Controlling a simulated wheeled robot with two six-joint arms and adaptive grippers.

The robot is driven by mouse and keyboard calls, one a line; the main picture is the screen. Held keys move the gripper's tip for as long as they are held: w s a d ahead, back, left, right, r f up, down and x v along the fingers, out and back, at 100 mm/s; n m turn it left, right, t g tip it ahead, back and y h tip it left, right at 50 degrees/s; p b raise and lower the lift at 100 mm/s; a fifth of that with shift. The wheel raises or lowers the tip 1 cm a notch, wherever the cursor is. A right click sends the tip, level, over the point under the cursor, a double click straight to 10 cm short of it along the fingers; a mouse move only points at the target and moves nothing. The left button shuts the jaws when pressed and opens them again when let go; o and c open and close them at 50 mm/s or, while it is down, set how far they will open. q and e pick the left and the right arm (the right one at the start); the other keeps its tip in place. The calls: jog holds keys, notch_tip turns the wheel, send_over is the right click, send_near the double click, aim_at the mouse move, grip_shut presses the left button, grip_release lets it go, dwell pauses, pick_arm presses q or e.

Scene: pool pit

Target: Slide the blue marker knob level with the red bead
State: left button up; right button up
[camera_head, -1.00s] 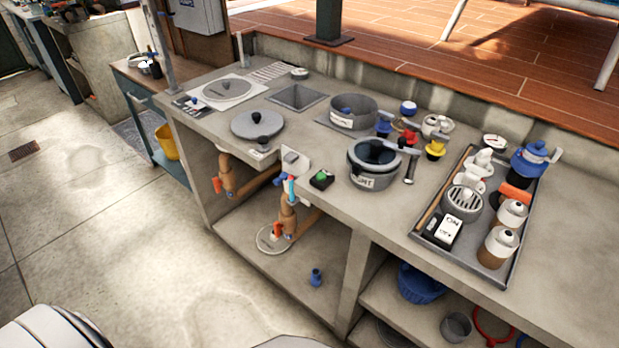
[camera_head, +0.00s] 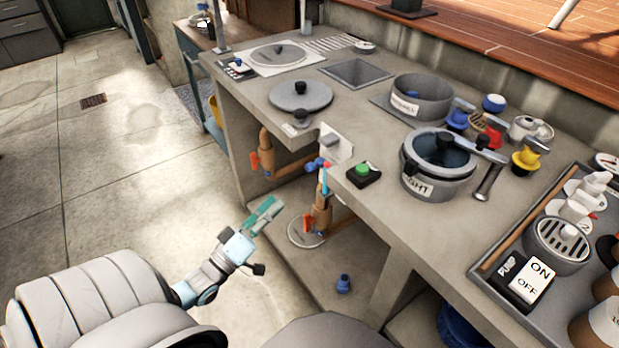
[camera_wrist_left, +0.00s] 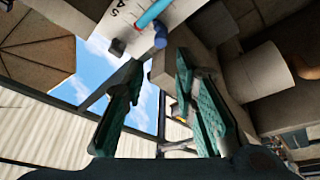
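A small sight gauge with a pale blue tube (camera_head: 324,183) hangs at the counter's front edge, below a white plate (camera_head: 337,148). The blue marker knob (camera_head: 311,165) sits beside the tube, and the red bead (camera_head: 327,165) shows near the tube's upper end. Their exact levels are too small to tell in the head view. In the left wrist view the blue knob (camera_wrist_left: 160,38) is close beside the tube (camera_wrist_left: 152,13). My left gripper (camera_head: 267,212) is left of and below the gauge, apart from it. Its teal fingers (camera_wrist_left: 158,65) are open and empty. My right gripper is out of view.
Brown pipes with orange valve handles (camera_head: 254,161) stand under the counter around the gauge. A green button box (camera_head: 363,174) and a grey pot (camera_head: 437,165) sit on the counter. A small blue bottle (camera_head: 343,284) stands on the lower shelf. The floor at left is clear.

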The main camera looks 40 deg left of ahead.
aim_at(307, 170)
pick_arm(q)
jog(key=b+x, duration=0.2)
jog(key=x, duration=1.1)
jog(key=shift+w, duration=0.2)
jog(key=shift+w+r, duration=0.1)
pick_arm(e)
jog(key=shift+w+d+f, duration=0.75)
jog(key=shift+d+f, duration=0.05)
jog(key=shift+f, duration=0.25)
pick_arm(q)
grip_shut()
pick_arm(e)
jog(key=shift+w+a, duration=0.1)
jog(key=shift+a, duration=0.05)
